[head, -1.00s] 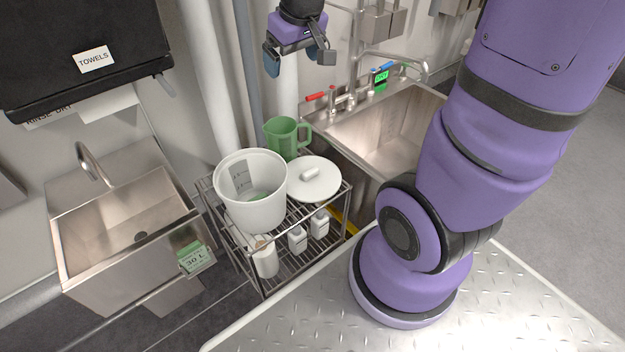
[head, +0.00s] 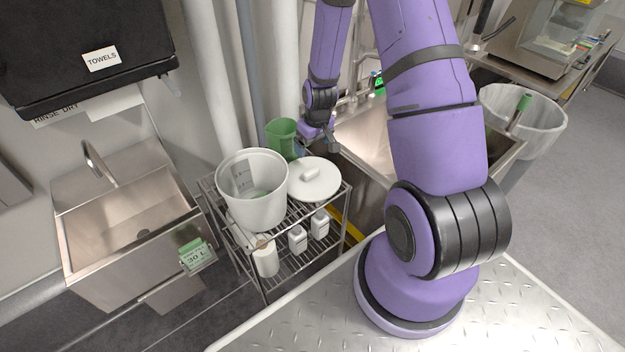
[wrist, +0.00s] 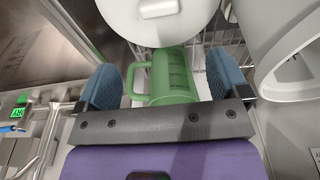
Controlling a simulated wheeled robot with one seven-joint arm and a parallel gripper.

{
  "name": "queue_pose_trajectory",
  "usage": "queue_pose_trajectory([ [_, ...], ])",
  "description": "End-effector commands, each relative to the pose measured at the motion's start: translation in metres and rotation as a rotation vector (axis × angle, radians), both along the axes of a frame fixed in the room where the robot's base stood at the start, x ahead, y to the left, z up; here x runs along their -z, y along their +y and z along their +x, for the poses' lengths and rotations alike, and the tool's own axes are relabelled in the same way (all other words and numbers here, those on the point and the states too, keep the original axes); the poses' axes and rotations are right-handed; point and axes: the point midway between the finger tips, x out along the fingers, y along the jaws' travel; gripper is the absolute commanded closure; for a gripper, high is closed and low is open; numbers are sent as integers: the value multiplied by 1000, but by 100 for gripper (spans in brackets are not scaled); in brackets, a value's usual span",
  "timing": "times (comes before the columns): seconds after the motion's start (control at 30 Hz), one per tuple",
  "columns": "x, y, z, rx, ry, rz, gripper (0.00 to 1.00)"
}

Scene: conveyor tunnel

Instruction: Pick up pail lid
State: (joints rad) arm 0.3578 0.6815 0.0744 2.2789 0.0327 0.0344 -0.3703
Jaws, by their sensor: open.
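The pail lid (head: 317,184) is a round white disc with a raised bar handle. It lies flat on the wire rack, to the right of the white pail (head: 252,196). The lid (wrist: 184,22) also shows at the top of the wrist view, partly cut off. My gripper (head: 319,143) is above and behind the lid in the head view, apart from it, with nothing between its fingers. In the wrist view its blue finger pads (wrist: 165,80) stand wide apart. The green jug (wrist: 173,78) appears between them, below my gripper.
The green jug (head: 283,138) stands on the rack behind the pail and lid, close to my gripper. White bottles (head: 298,239) sit on the lower shelf. A steel sink (head: 366,134) is right of the rack, another sink (head: 140,225) left. Pipes rise behind.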

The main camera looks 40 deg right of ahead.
Motion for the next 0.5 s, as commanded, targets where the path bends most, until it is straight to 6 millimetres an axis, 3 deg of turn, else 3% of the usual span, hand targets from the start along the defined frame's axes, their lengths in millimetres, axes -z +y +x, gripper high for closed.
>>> queue_pose_trajectory([
  [0.5,59,-2,4,0,8,5,6],
])
